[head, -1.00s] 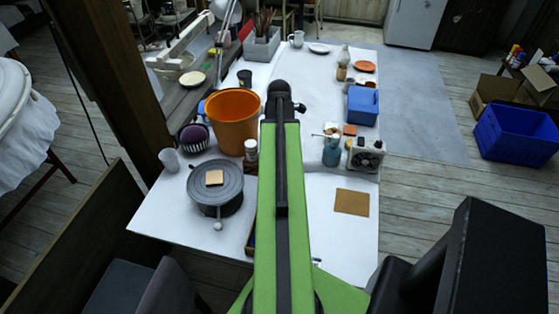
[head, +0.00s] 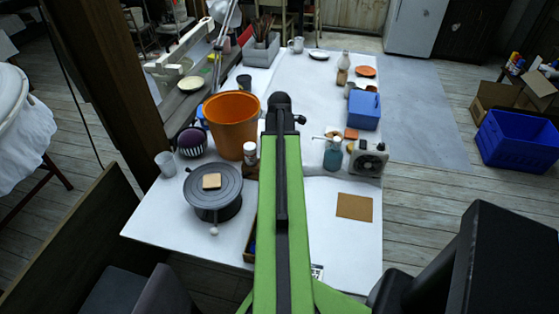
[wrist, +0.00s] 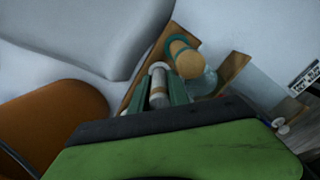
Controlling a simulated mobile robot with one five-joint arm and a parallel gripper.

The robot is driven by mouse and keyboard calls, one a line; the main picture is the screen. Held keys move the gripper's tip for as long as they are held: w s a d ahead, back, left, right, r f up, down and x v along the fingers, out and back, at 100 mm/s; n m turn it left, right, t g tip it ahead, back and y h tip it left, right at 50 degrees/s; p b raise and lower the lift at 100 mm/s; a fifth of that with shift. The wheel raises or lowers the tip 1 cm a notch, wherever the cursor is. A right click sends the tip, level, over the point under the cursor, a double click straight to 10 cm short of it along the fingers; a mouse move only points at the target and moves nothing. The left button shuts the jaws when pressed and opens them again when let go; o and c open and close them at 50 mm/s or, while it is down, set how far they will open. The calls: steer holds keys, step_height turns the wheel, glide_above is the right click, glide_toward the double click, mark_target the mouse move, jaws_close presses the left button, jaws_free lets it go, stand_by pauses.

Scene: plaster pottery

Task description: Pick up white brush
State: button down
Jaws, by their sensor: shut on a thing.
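My gripper (wrist: 161,91) shows in the wrist view as two green fingers. It is shut on a pale grey-white cylindrical piece with a light rounded end, which I take to be the white brush (wrist: 158,88). Its far part is hidden by the fingers and the gripper body. It lies at a wooden tray (wrist: 236,66), beside a wooden round-ended tool with a teal band (wrist: 185,58). In the head view my arm hides the gripper and the brush. Only a sliver of the tray (head: 250,240) shows left of the arm.
An orange bucket (head: 231,125) and a grey turntable (head: 213,199) stand left of my arm. A teal bottle (head: 332,154), a small grey device (head: 368,158) and a brown square (head: 354,207) are to the right. A printed card (wrist: 305,78) lies beside the tray.

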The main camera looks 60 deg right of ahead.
step_height(320, 180, up, 10)
steer(key=p, duration=1)
step_height(320, 180, up, 6)
steer(key=s+p, duration=0.1)
steer(key=p, duration=0.5)
steer(key=shift+s+d+r, duration=0.15)
steer(key=shift+d+r, duration=0.05)
steer(key=shift+d, duration=0.2)
